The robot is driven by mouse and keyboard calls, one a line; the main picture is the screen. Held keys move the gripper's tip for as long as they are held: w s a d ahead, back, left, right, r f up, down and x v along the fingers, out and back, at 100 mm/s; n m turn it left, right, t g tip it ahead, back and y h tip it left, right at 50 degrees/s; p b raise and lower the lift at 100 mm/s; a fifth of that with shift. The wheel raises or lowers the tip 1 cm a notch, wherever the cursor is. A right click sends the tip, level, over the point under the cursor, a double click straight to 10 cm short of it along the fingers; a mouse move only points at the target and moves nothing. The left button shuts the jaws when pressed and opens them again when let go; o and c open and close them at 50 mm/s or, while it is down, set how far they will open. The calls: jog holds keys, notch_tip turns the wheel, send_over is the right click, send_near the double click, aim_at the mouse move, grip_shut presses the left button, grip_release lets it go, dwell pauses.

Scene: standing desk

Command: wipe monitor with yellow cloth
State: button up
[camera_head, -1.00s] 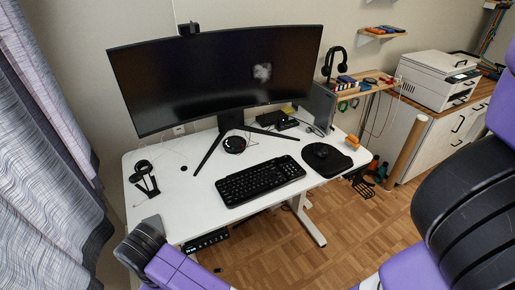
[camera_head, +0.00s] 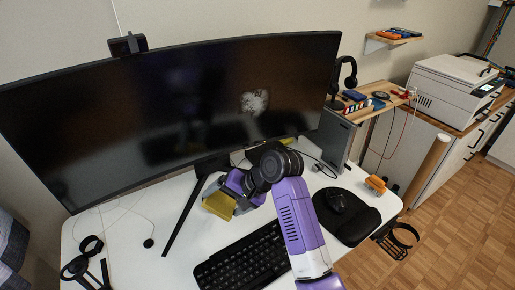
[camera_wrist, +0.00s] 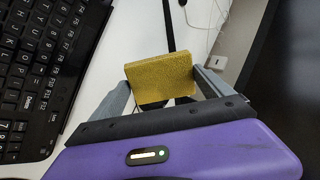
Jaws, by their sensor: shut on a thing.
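The monitor (camera_head: 150,110) is a wide black curved screen on a black stand at the back of the white desk. A pale grey smudge (camera_head: 254,102) shows on the right half of its screen. The yellow cloth (camera_head: 219,205) is a folded block in front of the monitor stand, below the screen. In the wrist view the cloth (camera_wrist: 160,78) sits between the two grey fingers of my gripper (camera_wrist: 158,88). My gripper is shut on it, and the cloth is apart from the screen. In the head view my purple arm partly hides the gripper and the desk behind it.
A black keyboard (camera_head: 245,262) lies at the front of the desk. A mouse (camera_head: 336,200) on a black pad and an orange object (camera_head: 375,184) lie at the right. Headphones (camera_head: 347,72) hang beside the monitor. A small black stand (camera_head: 84,265) is at the left.

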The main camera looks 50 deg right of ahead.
jog(key=s+d+r+m+t+h+b, duration=0.1)
jog(key=d+r+m+t+h+b, duration=0.2)
jog(key=d+r+m+t+h, duration=0.5)
jog(key=s+d+r+m+t+h+b, duration=0.2)
jog(key=d+r+h+b, duration=0.15)
jog(key=r, duration=0.75)
jog(key=shift+y, duration=0.25)
jog(key=shift+a+b+x, duration=0.2)
jog(key=shift+x, duration=1.2)
jog(key=shift+a+b+x, duration=0.15)
jog(key=shift+b+x, duration=0.05)
jog(key=shift+x, duration=1.25)
jog(key=shift+x, duration=0.95)
jog(key=shift+s+d+p, duration=0.1)
jog(key=shift+s+d, duration=0.2)
jog(key=shift+d, duration=0.3)
jog(key=shift+s+d+p, duration=0.15)
jog(key=shift+s+d, duration=0.1)
jog(key=shift+d, duration=0.35)
jog(key=shift+s+d+p, duration=0.1)
jog(key=shift+s+d, duration=0.2)
jog(key=shift+d, duration=0.3)
jog(key=shift+s+d, duration=0.25)
jog(key=shift+d, duration=0.4)
jog(key=shift+s+d, duration=0.25)
jog(key=shift+d, duration=0.4)
jog(key=shift+s+d, duration=0.25)
jog(key=shift+d, duration=0.4)
jog(key=shift+w+a+p, duration=0.1)
jog(key=shift+p, duration=0.2)
